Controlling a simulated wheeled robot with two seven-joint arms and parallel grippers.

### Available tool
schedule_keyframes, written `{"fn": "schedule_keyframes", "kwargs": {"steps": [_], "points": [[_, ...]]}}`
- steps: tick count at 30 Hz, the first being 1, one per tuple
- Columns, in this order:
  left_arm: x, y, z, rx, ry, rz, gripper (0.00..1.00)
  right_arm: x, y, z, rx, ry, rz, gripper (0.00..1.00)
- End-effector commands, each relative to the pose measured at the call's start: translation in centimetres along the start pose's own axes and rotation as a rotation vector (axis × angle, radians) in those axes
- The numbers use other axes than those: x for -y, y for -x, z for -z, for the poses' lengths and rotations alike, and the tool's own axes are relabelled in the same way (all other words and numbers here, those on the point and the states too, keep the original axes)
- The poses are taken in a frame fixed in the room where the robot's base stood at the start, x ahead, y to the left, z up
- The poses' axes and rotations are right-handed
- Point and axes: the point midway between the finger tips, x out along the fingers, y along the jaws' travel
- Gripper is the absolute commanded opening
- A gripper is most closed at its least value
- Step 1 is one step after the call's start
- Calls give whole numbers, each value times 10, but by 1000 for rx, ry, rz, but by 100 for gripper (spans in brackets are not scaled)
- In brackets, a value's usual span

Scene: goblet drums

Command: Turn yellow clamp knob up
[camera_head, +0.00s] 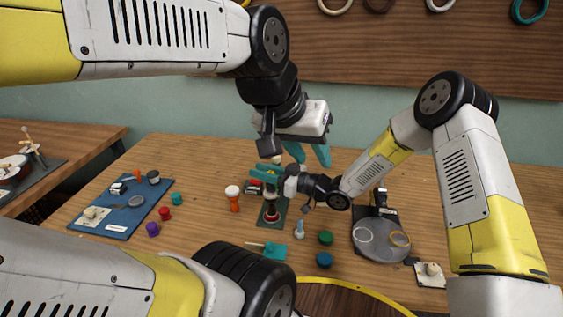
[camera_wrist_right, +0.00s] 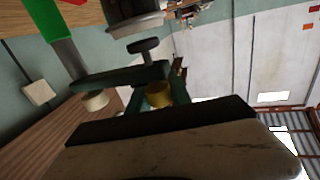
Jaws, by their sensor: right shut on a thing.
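The yellow clamp knob (camera_wrist_right: 158,94) shows in the right wrist view as a short yellow cylinder between the dark green fingers of my right gripper (camera_wrist_right: 158,90). In the head view my right gripper (camera_head: 264,174) reaches in from the right, at the top of a small upright stand on a green base (camera_head: 274,221). The knob is too small and covered to make out there. A black T-shaped handle (camera_wrist_right: 143,47) shows just beyond the fingers. My left gripper (camera_head: 308,154) hangs behind and to the right of the stand, its teal fingers apart and empty.
A blue tray (camera_head: 118,223) with small parts lies at the left. An orange-and-white goblet piece (camera_head: 233,200) stands near the stand. A grey round tray (camera_head: 375,246) with rings is at the right. Small coloured cylinders and a teal cloth (camera_head: 275,253) lie in front.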

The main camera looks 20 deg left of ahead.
Motion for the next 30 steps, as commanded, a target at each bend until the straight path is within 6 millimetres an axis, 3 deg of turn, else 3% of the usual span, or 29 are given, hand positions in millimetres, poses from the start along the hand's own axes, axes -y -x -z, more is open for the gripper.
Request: {"fn": "schedule_keyframes", "kwargs": {"steps": [7, 17, 18, 21, 30], "points": [[0, 0, 0, 0, 0, 0, 36, 2, 0, 1, 0, 1, 104, 0], [0, 0, 0, 0, 0, 0, 36, 4, 0, 1, 4, 0, 120, 0], [0, 0, 0, 0, 0, 0, 36, 4, 0, 1, 4, 0, 120, 29], [0, 0, 0, 0, 0, 0, 36, 4, 0, 0, 4, 0, 120, 47], [0, 0, 0, 0, 0, 0, 36, 3, 1, 0, 5, 0, 119, 47]]}}
